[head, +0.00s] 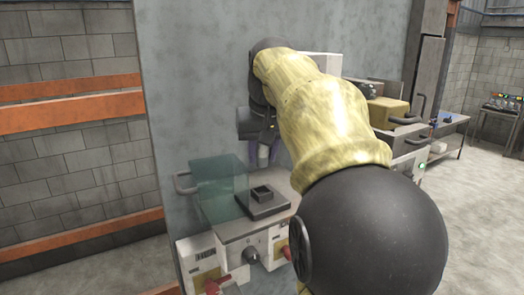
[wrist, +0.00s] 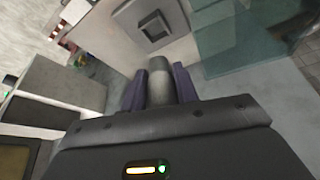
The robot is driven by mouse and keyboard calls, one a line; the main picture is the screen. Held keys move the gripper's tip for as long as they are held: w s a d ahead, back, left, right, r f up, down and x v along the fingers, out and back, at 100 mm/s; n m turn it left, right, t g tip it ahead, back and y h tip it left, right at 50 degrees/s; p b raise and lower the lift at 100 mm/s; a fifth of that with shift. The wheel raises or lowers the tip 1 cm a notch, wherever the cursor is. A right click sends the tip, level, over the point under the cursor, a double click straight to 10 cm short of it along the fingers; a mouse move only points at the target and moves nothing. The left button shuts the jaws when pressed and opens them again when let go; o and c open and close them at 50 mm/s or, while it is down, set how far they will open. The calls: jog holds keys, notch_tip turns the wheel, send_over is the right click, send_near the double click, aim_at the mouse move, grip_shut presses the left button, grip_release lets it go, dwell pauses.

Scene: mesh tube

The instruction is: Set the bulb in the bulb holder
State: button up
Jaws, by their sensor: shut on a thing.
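The bulb (wrist: 159,84) is a grey rounded cylinder. My gripper (wrist: 160,86) is shut on it, with one purple finger on each side. In the head view my gripper (head: 264,156) points down, with the bulb (head: 264,155) small between its fingers. The bulb holder (head: 263,203) is a dark square base with a raised square socket on the light worktop. It also shows in the wrist view (wrist: 152,27), beyond the bulb's tip. The bulb is above the holder and apart from it. The lower part of the bulb is hidden by my gripper in the wrist view.
A translucent teal panel (head: 219,188) stands left of the holder; it also shows in the wrist view (wrist: 240,38). A grey wall panel (head: 190,90) rises behind. Knobs and red levers (head: 217,284) are on the worktop's front. Another bench (head: 452,128) stands at the right.

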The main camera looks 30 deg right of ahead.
jog(key=shift+f+b, duration=2.3)
jog(key=shift+f, duration=0.65)
dwell(0.7)
jog(key=o, duration=1.1)
jog(key=shift+s+r, duration=0.1)
jog(key=shift+r, duration=0.35)
jog(key=p+v, duration=0.1)
jog(key=v, duration=1.5)
jog(key=shift+s+r, duration=0.15)
jog(key=shift+r, duration=0.15)
